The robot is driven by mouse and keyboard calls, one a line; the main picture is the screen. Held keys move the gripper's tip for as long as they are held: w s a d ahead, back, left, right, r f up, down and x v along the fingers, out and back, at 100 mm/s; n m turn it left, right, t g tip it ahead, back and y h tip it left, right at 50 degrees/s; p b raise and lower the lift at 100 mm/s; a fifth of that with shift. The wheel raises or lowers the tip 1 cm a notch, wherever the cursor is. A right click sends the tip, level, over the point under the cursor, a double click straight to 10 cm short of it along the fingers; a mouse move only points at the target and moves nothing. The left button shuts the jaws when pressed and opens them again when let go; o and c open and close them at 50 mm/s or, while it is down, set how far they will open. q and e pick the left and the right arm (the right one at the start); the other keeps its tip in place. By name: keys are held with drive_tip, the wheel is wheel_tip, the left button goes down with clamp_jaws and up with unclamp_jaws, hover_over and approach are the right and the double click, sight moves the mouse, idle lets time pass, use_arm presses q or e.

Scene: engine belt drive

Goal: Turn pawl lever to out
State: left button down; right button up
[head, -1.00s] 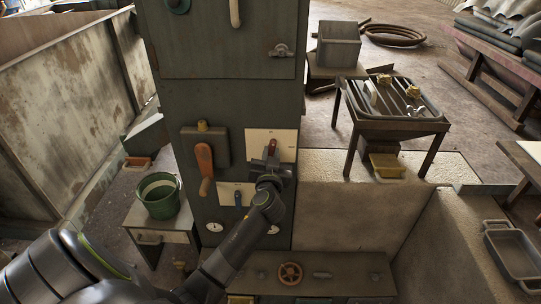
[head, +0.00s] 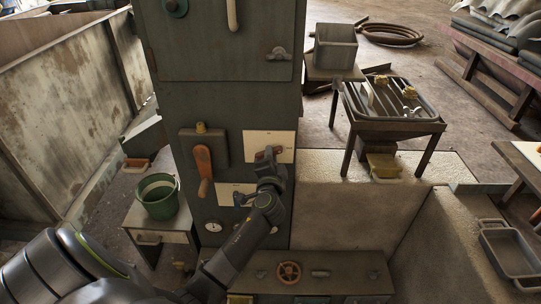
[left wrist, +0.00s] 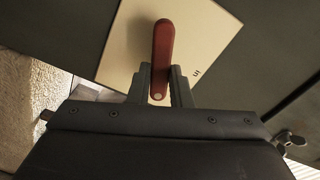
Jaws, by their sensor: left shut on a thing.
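A red lever (head: 260,156) sits on a white plate (head: 286,140) on the front of the tall dark green cabinet; I take it to be the pawl lever. My left gripper (head: 268,160) is at it and hides part of it. In the left wrist view the red lever (left wrist: 163,45) stands out from the plate (left wrist: 123,60), with its near end between the two fingers of my left gripper (left wrist: 160,88). The gripper is shut on it. My right gripper is not in view.
An orange handle (head: 203,165) hangs left of the red lever. A second white plate (head: 228,189) with a small dark lever (head: 239,198) is below, partly behind my wrist. A handwheel (head: 289,272) is low in front. A green bucket (head: 158,196) stands left.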

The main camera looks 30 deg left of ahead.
use_arm(q)
drive_tip(key=m+p, duration=0.1)
drive_tip(key=m, duration=0.3)
drive_tip(key=shift+f+m, duration=0.1)
drive_tip(key=shift+m, duration=0.2)
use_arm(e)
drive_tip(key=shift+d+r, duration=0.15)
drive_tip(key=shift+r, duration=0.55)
use_arm(q)
drive_tip(key=c, duration=1.3)
unclamp_jaws()
drive_tip(key=shift+w, duration=0.1)
drive_tip(key=shift+f, duration=0.1)
